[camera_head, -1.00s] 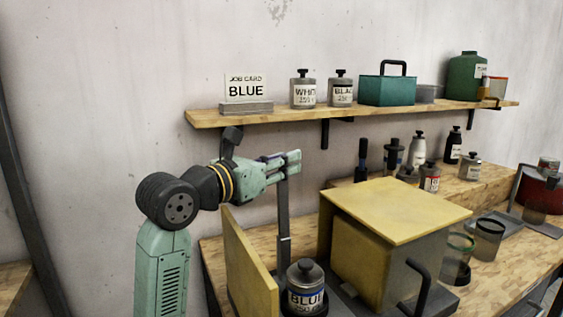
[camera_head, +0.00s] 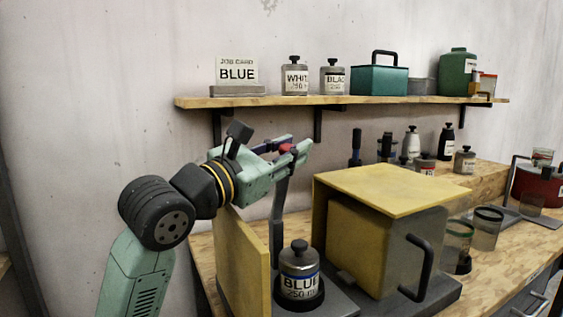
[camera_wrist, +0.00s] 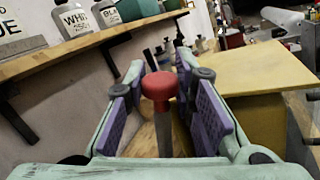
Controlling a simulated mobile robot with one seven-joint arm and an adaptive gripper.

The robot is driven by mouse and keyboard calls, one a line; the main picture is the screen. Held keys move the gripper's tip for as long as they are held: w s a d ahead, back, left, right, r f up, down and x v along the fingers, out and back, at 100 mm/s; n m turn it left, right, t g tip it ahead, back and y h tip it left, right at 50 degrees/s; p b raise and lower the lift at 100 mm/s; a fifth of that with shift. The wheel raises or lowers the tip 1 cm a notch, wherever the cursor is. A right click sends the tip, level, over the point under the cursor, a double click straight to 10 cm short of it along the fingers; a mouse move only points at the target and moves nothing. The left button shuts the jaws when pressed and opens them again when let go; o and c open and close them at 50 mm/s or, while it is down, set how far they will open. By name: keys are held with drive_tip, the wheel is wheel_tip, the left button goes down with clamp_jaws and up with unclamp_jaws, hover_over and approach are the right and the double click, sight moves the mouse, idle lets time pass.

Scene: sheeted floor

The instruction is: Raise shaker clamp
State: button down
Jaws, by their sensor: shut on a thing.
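The shaker clamp shows as a dark grey upright lever (camera_head: 279,205) behind the blue-labelled tin (camera_head: 300,272), leaning slightly right at its top. Its red knob (camera_head: 286,148) sits between the fingers of my gripper (camera_head: 295,149). In the wrist view the red knob (camera_wrist: 158,88) and grey shaft stand between the purple pads of my gripper (camera_wrist: 163,100). My gripper is shut on the clamp lever. The tin stands upright on a dark round seat of the shaker base (camera_head: 340,302). The lever's foot is hidden behind the tin.
The yellow shaker box (camera_head: 375,245) stands right of the tin, with a yellow panel (camera_head: 243,262) to the left. A wooden shelf (camera_head: 350,102) with tins and a teal box (camera_head: 379,79) runs above. Bottles and glass jars (camera_head: 487,228) stand right.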

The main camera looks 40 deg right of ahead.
drive_tip(key=shift+s, duration=0.15)
drive_tip(key=c, duration=1.3)
unclamp_jaws()
drive_tip(key=a, duration=0.4)
drive_tip(key=s+a+f, duration=0.1)
drive_tip(key=a, duration=0.3)
drive_tip(key=a+f, duration=0.1)
drive_tip(key=a, duration=0.2)
drive_tip(key=shift+s+a, duration=0.25)
drive_tip(key=shift+a, duration=0.15)
drive_tip(key=shift+r, duration=0.1)
drive_tip(key=shift+c, duration=0.5)
